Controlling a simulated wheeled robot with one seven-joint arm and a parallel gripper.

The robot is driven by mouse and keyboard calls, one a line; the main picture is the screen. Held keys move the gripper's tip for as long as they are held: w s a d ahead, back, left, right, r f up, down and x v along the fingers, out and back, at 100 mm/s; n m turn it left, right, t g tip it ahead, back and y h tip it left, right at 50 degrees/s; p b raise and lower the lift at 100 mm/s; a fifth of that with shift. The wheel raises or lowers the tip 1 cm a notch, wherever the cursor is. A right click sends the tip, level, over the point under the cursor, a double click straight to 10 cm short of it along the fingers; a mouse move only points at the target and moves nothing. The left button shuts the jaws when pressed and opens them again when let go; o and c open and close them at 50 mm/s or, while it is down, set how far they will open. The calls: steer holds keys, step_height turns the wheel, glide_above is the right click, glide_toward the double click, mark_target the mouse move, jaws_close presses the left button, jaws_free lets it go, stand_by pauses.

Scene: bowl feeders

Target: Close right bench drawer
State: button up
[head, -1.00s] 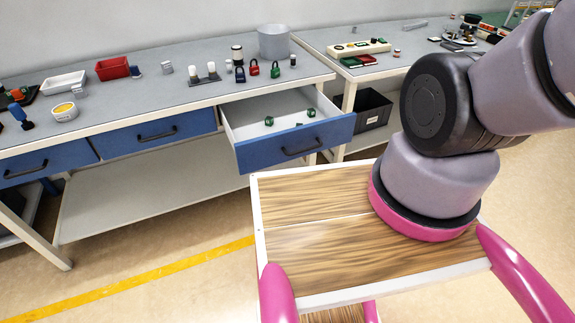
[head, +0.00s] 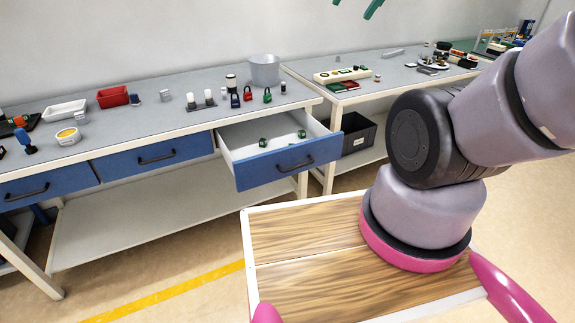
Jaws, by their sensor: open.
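The right bench drawer (head: 290,163) is pulled out from the left bench. It has a blue front, a black handle (head: 294,167) and a pale inside with several small green pieces in it. My gripper (head: 372,5) shows only in part at the top edge of the head view, as two dark green fingertips set apart. It is open, appears empty and shows above the drawer in the picture, well apart from it. The rest of the gripper is out of frame.
The bench top (head: 150,118) holds a grey bucket (head: 264,70), padlocks (head: 250,96), a red tray (head: 113,97) and a white tray (head: 65,110). The middle drawer (head: 153,159) is shut. A black bin (head: 357,134) stands under the right bench.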

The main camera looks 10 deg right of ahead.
steer(key=c, duration=0.5)
steer(key=shift+w+a+f+g+y, duration=0.25)
steer(key=shift+w+f+g+y, duration=0.05)
steer(key=shift+w+f, duration=0.05)
jaws_close()
steer(key=w+a+f+m+g+y, duration=0.1)
steer(key=w+f+m+y, duration=0.6)
steer(key=w+f+m, duration=1.05)
steer(key=w+d+f+m+t+h, duration=0.1)
steer(key=w+d+f+m, duration=0.25)
steer(key=f, duration=0.55)
steer(key=w+d+f+m+t+h, duration=0.2)
steer(key=w+d+f, duration=0.3)
steer(key=f, duration=0.3)
steer(key=s+d+f+m+h, duration=0.25)
steer(key=d+f, duration=0.25)
steer(key=f, duration=0.3)
steer(key=s+d+f+m+h, duration=0.1)
steer(key=d+f+m+h, duration=0.15)
steer(key=d+f, duration=0.4)
glide_toward(331, 153)
steer(key=shift+m+y, duration=0.4)
steer(key=x, duration=0.5)
steer(key=shift+s+d+f, duration=0.25)
steer(key=shift+s+f, duration=0.05)
steer(key=shift+w+a, duration=0.1)
steer(key=shift+w, duration=0.45)
